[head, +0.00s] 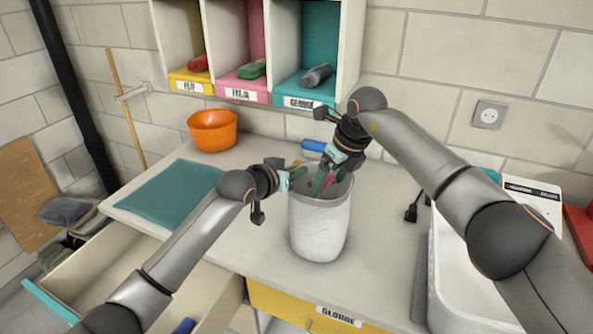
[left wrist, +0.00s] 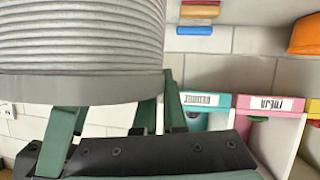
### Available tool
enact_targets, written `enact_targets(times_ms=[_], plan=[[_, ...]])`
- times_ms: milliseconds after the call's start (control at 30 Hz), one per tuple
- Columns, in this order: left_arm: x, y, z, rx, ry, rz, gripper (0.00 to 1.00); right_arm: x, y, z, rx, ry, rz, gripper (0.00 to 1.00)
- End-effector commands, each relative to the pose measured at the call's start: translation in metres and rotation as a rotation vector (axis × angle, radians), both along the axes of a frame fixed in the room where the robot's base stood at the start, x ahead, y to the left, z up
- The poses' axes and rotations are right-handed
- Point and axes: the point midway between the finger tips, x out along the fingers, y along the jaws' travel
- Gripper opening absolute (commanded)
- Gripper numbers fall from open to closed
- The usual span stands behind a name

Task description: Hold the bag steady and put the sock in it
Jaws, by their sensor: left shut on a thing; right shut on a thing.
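The bag (head: 320,228) is a pale grey, ribbed, open-topped container standing upright on the worktop. Its ribbed side also fills the top left of the left wrist view (left wrist: 80,40). My left gripper (head: 293,178) is shut on the bag's left rim; its green fingers (left wrist: 110,125) show in the left wrist view. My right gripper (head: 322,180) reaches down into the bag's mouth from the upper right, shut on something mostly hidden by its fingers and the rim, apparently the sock. Small reddish patches (head: 332,183) show inside the mouth; I cannot tell whether they are the sock.
An orange bowl (head: 212,130) and a teal mat (head: 173,190) lie left of the bag. A blue roll (head: 313,145) lies behind it. Cubbies (head: 240,88) hang above. An open drawer (head: 100,270) is at front left. A white basin (head: 465,280) stands at right.

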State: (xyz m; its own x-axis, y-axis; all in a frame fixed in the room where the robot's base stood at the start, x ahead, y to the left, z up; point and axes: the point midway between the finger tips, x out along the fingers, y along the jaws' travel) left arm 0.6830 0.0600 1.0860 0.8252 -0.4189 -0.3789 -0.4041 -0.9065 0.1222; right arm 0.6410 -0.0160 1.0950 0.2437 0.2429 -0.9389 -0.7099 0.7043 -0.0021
Motion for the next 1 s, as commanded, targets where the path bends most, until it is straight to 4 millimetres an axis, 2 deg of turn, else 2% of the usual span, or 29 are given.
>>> enact_targets(times_ms=[200, 500, 533, 633, 867, 1000], plan=[[0.000, 0.000, -0.002, 0.002, 0.004, 0.000, 0.00, 0.000, 0.000, -0.013, -0.001, 0.001, 0.000, 0.34], [0.000, 0.000, -0.002, 0.002, 0.004, 0.000, 0.00, 0.000, 0.000, -0.014, 0.000, 0.000, 0.001, 0.34], [0.000, 0.000, -0.002, 0.002, 0.004, 0.000, 0.00, 0.000, 0.000, -0.014, 0.000, 0.000, 0.001, 0.88], [0.000, 0.000, -0.002, 0.002, 0.004, 0.000, 0.00, 0.000, 0.000, -0.014, 0.000, 0.000, 0.001, 1.00], [0.000, 0.000, -0.003, 0.002, 0.004, 0.000, 0.00, 0.000, 0.000, -0.014, 0.000, 0.000, 0.001, 1.00], [0.000, 0.000, -0.003, 0.002, 0.004, 0.000, 0.00, -0.001, -0.002, -0.006, 0.000, -0.002, 0.001, 1.00]])
